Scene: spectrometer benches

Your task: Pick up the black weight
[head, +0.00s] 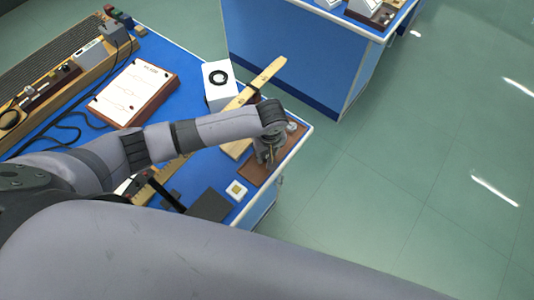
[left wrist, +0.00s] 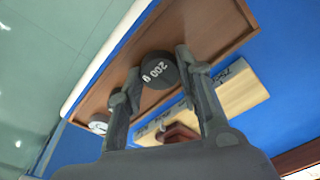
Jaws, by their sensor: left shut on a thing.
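The black weight (left wrist: 158,72), a dark disc marked "200 g", shows in the left wrist view between the fingertips of my left gripper (left wrist: 157,64). The gripper is shut on it, with one finger on either side. Behind the weight is the brown wooden board (left wrist: 208,22); I cannot tell whether the weight still touches it. In the head view my left gripper (head: 268,154) points down over the same board (head: 257,172) near the table's right corner. The weight is not clearly visible there. My right gripper is not in view.
A small silvery weight (left wrist: 98,124) sits on the board's edge. A light wooden block (left wrist: 240,88) lies beside the board. In the head view a wooden bar (head: 270,72), a white box (head: 218,90) and a small white square piece (head: 236,190) are near my arm.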

